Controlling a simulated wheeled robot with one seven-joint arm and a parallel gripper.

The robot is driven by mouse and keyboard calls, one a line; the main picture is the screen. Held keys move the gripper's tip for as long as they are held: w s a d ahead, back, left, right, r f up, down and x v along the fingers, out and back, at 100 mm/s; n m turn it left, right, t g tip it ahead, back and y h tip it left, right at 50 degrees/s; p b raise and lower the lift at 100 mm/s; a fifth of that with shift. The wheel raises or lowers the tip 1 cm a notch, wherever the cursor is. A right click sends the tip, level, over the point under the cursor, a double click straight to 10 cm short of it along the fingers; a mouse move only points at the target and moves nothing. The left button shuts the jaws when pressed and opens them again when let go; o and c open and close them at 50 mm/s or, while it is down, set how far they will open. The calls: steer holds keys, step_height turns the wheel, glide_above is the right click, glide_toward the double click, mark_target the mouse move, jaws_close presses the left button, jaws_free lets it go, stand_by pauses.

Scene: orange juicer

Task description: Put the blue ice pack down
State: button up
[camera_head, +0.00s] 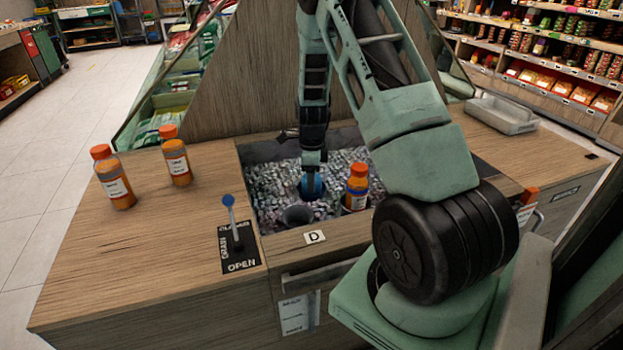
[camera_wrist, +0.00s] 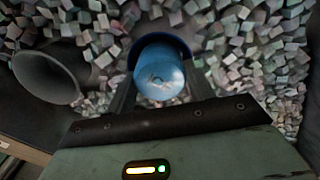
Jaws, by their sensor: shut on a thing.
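The blue ice pack (camera_wrist: 158,72) is rounded and sits between the two fingers of my gripper (camera_wrist: 160,95) in the wrist view. My gripper is shut on it. In the head view, the blue ice pack (camera_head: 312,186) shows at the end of my arm, low over or at the ice in the sunken bin (camera_head: 270,178). Whether it touches the ice cannot be told.
A dark round cup or funnel (camera_head: 297,214) stands in the ice. An orange-capped bottle (camera_head: 356,187) stands at the bin's right side. Two more bottles (camera_head: 113,178) stand on the wooden counter (camera_head: 150,240) at left. A blue-knobbed lever (camera_head: 232,220) rises near the bin. A grey tray (camera_head: 502,113) lies at right.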

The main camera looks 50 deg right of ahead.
steer(key=shift+f, duration=0.3)
steer(key=o, duration=1)
